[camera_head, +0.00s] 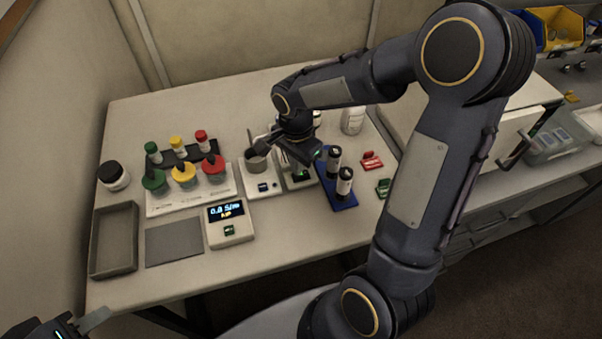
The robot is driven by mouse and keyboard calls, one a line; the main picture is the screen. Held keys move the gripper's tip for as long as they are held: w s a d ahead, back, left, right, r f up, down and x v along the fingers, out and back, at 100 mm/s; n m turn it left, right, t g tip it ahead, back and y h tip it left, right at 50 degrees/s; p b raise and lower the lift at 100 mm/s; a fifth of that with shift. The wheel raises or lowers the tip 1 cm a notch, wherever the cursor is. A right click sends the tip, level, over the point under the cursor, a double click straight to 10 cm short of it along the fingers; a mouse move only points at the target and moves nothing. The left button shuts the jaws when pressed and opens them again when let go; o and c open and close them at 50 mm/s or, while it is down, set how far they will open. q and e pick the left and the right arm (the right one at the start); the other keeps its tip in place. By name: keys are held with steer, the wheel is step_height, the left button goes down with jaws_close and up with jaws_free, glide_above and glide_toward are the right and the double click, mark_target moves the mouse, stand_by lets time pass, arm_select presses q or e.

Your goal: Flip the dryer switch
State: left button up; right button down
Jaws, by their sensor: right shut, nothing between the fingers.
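The task's dryer switch is hard to single out. A small white unit (301,183) with a green-lit switch (300,173) stands at the table's middle, partly behind my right gripper. My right gripper (286,156) is shut and empty just above and left of that switch; I cannot tell if it touches anything. My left gripper (78,325) is at the bottom left corner, mostly cut off, away from the devices.
A grey cup (257,162) stands on a white unit beside my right gripper. A blue rack (340,203) holds black-capped vials. Left are colour-capped flasks (184,176), a dark-lidded jar (114,176), a grey tray (95,260) and a flat grey mat (174,243). Front right tabletop is clear.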

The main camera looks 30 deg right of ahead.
steer(key=shift+f+b, duration=0.45)
steer(key=shift+f, duration=0.1)
steer(key=shift+r, duration=0.1)
steer(key=shift+r+p, duration=2.65)
steer(key=shift+r, duration=0.85)
steer(key=s+a+r+n+t+y, duration=0.2)
steer(key=s+r+n, duration=0.2)
steer(key=s+n, duration=0.2)
steer(key=s+a+r+n+t+y, duration=0.1)
steer(key=s+a+r+n+t, duration=0.1)
steer(key=s+n, duration=0.5)
steer(key=s+r+t, duration=0.1)
steer(key=s+r, duration=0.1)
steer(key=s, duration=0.2)
steer(key=shift+t+y, duration=0.3)
steer(key=shift+y, duration=0.1)
